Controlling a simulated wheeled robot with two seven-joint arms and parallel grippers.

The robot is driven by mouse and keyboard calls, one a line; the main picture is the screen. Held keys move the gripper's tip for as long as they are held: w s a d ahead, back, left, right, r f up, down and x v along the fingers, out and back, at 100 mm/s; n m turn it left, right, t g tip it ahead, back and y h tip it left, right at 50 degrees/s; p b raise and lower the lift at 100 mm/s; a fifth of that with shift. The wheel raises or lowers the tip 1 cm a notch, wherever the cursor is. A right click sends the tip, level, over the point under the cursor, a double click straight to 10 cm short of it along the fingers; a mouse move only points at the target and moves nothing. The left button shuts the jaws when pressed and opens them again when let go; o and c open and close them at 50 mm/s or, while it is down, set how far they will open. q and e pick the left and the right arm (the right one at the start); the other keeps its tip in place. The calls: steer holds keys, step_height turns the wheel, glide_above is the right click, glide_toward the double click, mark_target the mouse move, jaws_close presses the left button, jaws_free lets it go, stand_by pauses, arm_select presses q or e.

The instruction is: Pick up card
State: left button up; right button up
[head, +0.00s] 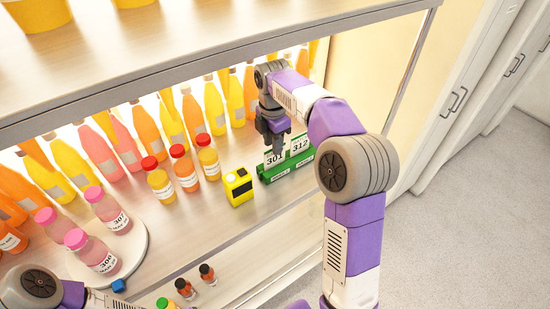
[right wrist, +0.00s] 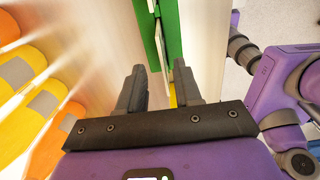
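Two white number cards stand in a green holder (head: 265,180) on the shelf board: card 301 (head: 274,159) on the left and card 312 (head: 300,145) on the right. My right gripper (head: 276,142) points down just above card 301 and hides part of its top. In the right wrist view the gripper (right wrist: 160,72) is open, with the green holder (right wrist: 172,25) beyond the fingertips and a thin white card edge (right wrist: 159,45) lying between their lines. I cannot tell whether a finger touches the card. My left gripper is out of view; only part of that arm shows at lower left.
A yellow box-shaped device (head: 239,188) stands left of the holder. Small red-capped bottles (head: 186,168) and rows of tall juice bottles (head: 216,108) fill the shelf behind. A round white tray (head: 135,255) holds pink-capped bottles. The upper shelf edge (head: 200,72) hangs above the arm.

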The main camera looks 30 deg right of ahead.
mark_target(275, 158)
steer(key=f, duration=0.6)
steer(key=shift+s+d+f, duration=0.1)
steer(key=shift+s+f, duration=0.1)
steer(key=shift+c, duration=0.3)
jaws_close()
